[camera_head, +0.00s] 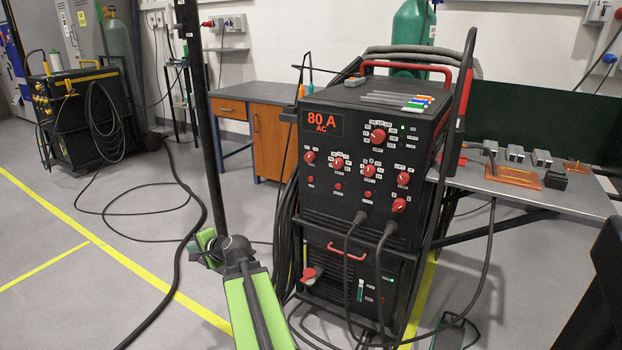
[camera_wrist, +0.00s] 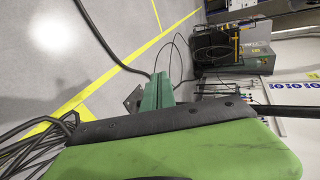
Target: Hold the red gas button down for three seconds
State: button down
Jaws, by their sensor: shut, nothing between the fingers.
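The black welding machine (camera_head: 345,225) stands in the middle of the head view, with a lit "80 A AC" display. Its front panel carries several red knobs and a row of small red buttons, including a left one (camera_head: 311,180), a middle one (camera_head: 338,186) and a right one (camera_head: 368,194). Their labels are too small to read, so I cannot tell which is the gas button. My gripper (camera_wrist: 160,80) is shut and empty in the wrist view, with floor behind it. In the head view my green arm is left of the machine, apart from the buttons.
A grey metal table (camera_head: 520,190) with small blocks stands right of the machine. Thick cables (camera_head: 385,265) hang from its front. A wooden cabinet (camera_head: 270,130) stands behind. Open floor (camera_head: 130,225) lies to the left, crossed by a loose cable and yellow lines.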

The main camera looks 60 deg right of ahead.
aim_at(311, 179)
jog(key=s+d+r+m+h, duration=0.3)
jog(key=s+d+m, duration=0.2)
jog(key=d, duration=0.4)
jog(key=s+d+r+m+h+p, duration=0.1)
jog(key=s+d+r+m+h, duration=0.2)
jog(key=s+d, duration=0.4)
jog(key=s+d+r+m+h, duration=0.4)
jog(key=s+d+m, duration=0.3)
jog(key=d, duration=0.4)
jog(key=shift+d+m+g+h, duration=0.3)
jog(key=shift+d+h, duration=0.05)
jog(key=shift+h, duration=0.15)
jog(key=shift+r, duration=0.1)
jog(key=shift+d, duration=4.4)
jog(key=shift+d, duration=0.1)
jog(key=shift+d, duration=0.3)
jog(key=shift+d, duration=0.35)
